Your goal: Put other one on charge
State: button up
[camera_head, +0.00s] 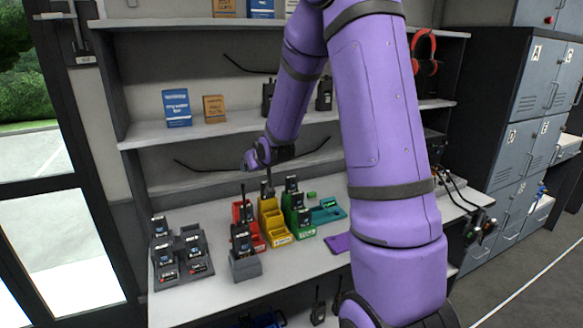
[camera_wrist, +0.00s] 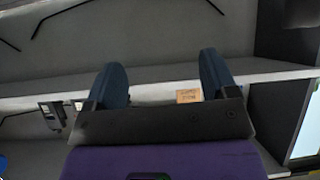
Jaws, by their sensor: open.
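A dark grey multi-bay charger (camera_head: 180,262) stands at the left of the counter with several black handheld radios in it. A smaller grey charger base (camera_head: 245,268) stands to its right, with a black radio (camera_head: 241,240) upright in it. Behind are a red tray (camera_head: 257,243), a yellow tray (camera_head: 281,239) and a green tray (camera_head: 307,234), with more dark radios in the red and green ones. My gripper (camera_head: 262,160) is above and behind the yellow tray, near a thin dark upright piece. In the wrist view my gripper (camera_wrist: 162,72) is open, with nothing between its fingers.
A teal tray (camera_head: 327,215) and a purple flat item (camera_head: 338,243) lie on the right. Grey lockers (camera_head: 535,90) stand at far right. My arm hides part of the counter.

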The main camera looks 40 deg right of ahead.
jog(key=s+a+r+n+g+y, duration=0.1)
jog(key=s+a+r+g, duration=0.2)
jog(key=s+a+r, duration=1.1)
jog(key=s+a+r+g+y, duration=0.1)
jog(key=s+a, duration=0.1)
jog(key=s, duration=0.8)
jog(key=s+a+r+n+g, duration=0.1)
jog(key=s+a, duration=0.1)
jog(key=s, duration=0.9)
jog(key=shift+s+r+g+y, duration=0.2)
jog(key=shift+r+g+y, duration=0.1)
jog(key=shift+y, duration=0.1)
